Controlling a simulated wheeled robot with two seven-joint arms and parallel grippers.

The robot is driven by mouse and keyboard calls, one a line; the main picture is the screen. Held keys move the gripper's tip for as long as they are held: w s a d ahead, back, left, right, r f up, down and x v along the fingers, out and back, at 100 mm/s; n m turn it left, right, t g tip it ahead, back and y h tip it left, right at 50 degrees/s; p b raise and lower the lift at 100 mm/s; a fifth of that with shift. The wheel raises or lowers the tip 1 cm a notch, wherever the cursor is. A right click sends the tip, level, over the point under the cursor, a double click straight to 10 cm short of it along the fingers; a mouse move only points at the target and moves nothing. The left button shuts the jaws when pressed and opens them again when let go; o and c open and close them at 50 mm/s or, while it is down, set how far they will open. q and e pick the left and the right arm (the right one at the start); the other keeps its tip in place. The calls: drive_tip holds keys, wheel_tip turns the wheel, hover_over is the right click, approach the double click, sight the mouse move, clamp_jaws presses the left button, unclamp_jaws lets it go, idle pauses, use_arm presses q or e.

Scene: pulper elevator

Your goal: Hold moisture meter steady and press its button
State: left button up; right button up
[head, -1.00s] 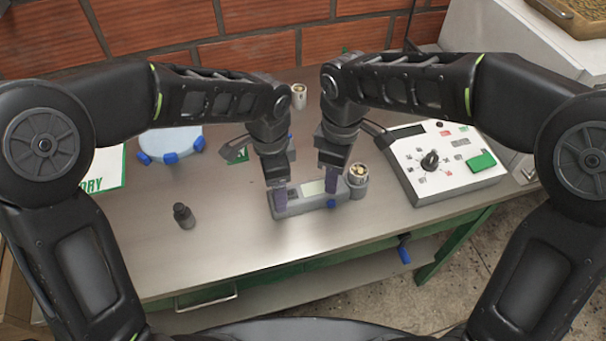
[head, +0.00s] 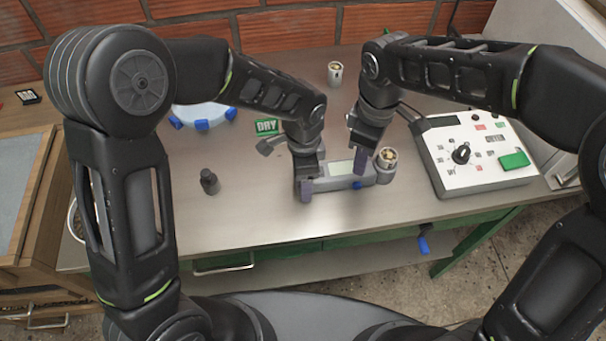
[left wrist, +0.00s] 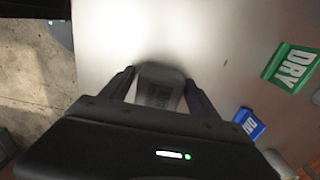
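The moisture meter (head: 340,170) is a grey, long device with a pale screen, lying flat on the steel table. My left gripper (head: 305,190) is at the meter's left end. In the left wrist view its two fingers stand on either side of the grey meter end (left wrist: 160,88), seemingly touching both sides. My right gripper (head: 360,160) points down over the meter's right part, a little behind the button. Its fingers overlap in view, so its opening is unclear, and I cannot tell whether it touches the meter.
A cup with beans (head: 386,160) stands close to the meter's right end. A white control panel (head: 475,155) with a knob is further right. A small dark weight (head: 209,181) and a green DRY block (head: 267,126) are left. The table's front is clear.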

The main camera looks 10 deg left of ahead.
use_arm(q)
clamp_jaws()
use_arm(e)
clamp_jaws()
idle(0.7)
idle(1.0)
idle(0.4)
